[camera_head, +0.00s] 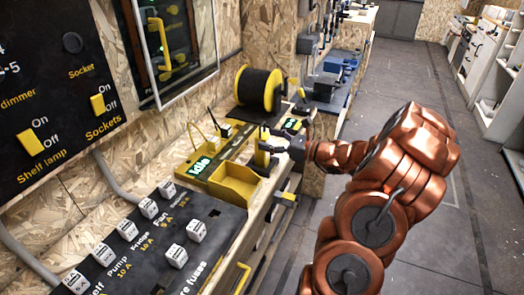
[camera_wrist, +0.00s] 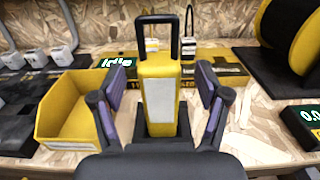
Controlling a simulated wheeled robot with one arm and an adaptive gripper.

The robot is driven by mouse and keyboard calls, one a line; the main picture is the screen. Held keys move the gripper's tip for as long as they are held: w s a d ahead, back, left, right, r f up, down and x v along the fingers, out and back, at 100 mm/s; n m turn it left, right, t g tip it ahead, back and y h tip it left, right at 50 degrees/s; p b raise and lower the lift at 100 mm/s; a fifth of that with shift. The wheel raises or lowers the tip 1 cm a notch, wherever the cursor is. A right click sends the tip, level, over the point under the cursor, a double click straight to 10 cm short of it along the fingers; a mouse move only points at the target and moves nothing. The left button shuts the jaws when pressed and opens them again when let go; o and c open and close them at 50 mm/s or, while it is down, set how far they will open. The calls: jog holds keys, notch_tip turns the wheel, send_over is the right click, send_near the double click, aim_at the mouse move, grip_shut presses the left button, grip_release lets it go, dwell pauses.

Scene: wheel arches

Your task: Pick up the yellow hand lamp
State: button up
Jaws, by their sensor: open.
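The yellow hand lamp (camera_wrist: 158,95) stands upright in the middle of the wrist view, with a black handle on top and a pale panel on its near face. My gripper (camera_wrist: 161,86) is open, with one finger on each side of the lamp and a visible gap on both sides. In the head view the lamp (camera_head: 262,152) shows small on the bench, just left of my gripper (camera_head: 272,142).
A yellow bin (camera_wrist: 78,112) stands close left of the lamp; it also shows in the head view (camera_head: 237,185). A black cable spool (camera_head: 259,88) stands behind. A display box (camera_wrist: 302,122) lies to the right. A fuse panel (camera_head: 160,240) lies nearer.

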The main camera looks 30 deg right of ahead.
jog(key=shift+x, duration=1.35)
jog(key=shift+c, duration=0.2)
jog(key=shift+s, duration=0.1)
grip_shut()
